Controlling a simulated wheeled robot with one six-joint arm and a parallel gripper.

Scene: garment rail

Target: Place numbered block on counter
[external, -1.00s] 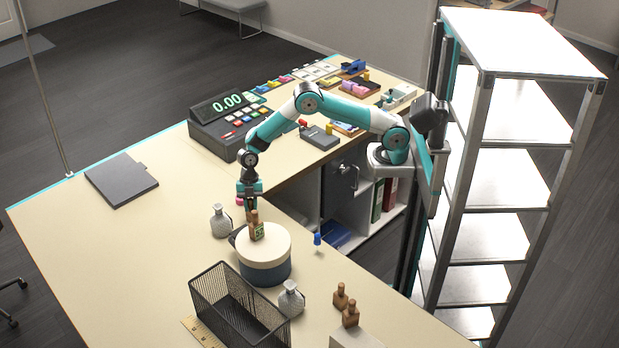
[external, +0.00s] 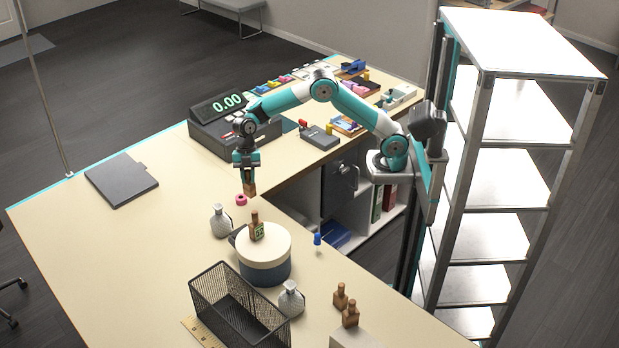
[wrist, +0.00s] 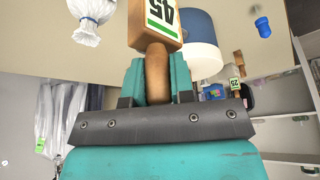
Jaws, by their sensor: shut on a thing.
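My gripper (external: 247,172) is shut on the neck of a wooden block (external: 250,189) and holds it over the counter (external: 130,250). In the wrist view the held block (wrist: 153,25) shows a green-edged label reading 45, and its neck lies between the teal fingers (wrist: 157,85). Two more wooden blocks (external: 341,297) (external: 350,314) stand near the front right.
A black wire basket (external: 238,310) is in front. The register (external: 230,125) is behind, and a blue peg (external: 318,239) stands right. The counter's left side is mostly clear.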

